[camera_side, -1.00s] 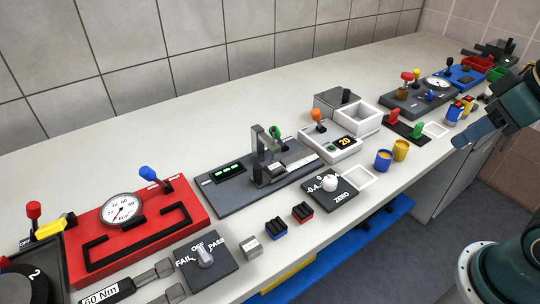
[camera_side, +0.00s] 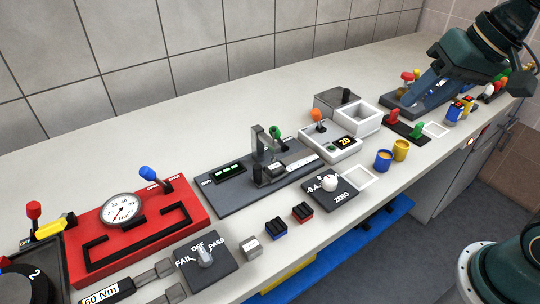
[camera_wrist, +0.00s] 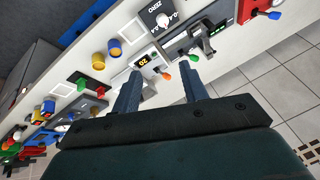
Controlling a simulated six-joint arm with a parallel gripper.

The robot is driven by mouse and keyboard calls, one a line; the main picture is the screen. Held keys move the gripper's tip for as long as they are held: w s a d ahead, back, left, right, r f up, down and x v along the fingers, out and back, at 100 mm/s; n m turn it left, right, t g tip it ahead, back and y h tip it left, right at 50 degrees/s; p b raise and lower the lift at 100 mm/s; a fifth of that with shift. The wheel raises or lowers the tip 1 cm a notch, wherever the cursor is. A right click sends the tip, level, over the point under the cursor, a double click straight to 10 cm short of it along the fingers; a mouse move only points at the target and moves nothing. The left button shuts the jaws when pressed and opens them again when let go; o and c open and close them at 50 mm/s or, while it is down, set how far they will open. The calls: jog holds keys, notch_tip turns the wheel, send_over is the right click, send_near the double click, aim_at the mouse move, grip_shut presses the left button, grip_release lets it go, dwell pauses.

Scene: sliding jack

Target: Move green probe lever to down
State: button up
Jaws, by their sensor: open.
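The green probe lever (camera_side: 275,132) has a green knob and stands behind the grey upright bracket of the dark grey gauge station (camera_side: 222,199). The bracket hides part of its stem, and I cannot tell its exact position. Its green knob also shows in the wrist view (camera_wrist: 194,58), just beyond the right finger. My gripper (camera_side: 428,92) is above the far right part of the bench, well apart from the lever. In the wrist view my gripper (camera_wrist: 159,70) has its two blue-grey fingers spread with nothing held between them.
A white box with an orange lever (camera_side: 317,115) stands right of the station. A red panel with a blue lever (camera_side: 146,173) stands left. Blue and yellow cups (camera_side: 383,160) and a red-and-green lever strip (camera_side: 405,128) are further right. The bench behind the station is clear.

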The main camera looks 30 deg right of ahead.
jog(key=w+a+f+m+g+y, duration=0.1)
jog(key=w+f+m+y, duration=0.15)
jog(key=w+m, duration=0.6)
jog(key=w+a+f+m+g+y, duration=0.1)
jog(key=w+f+m+y, duration=0.15)
jog(key=w, duration=1.15)
jog(key=m+g+y, duration=0.1)
jog(key=m+y, duration=0.1)
jog(key=m, duration=0.3)
send_near(273, 128)
jog(key=d+r, duration=0.2)
jog(key=d, duration=0.1)
jog(key=shift+s, duration=0.1)
jog(key=shift+f, duration=0.15)
jog(key=x, duration=1.3)
jog(key=shift+s+a, duration=0.15)
jog(key=shift+a, duration=0.35)
grip_shut()
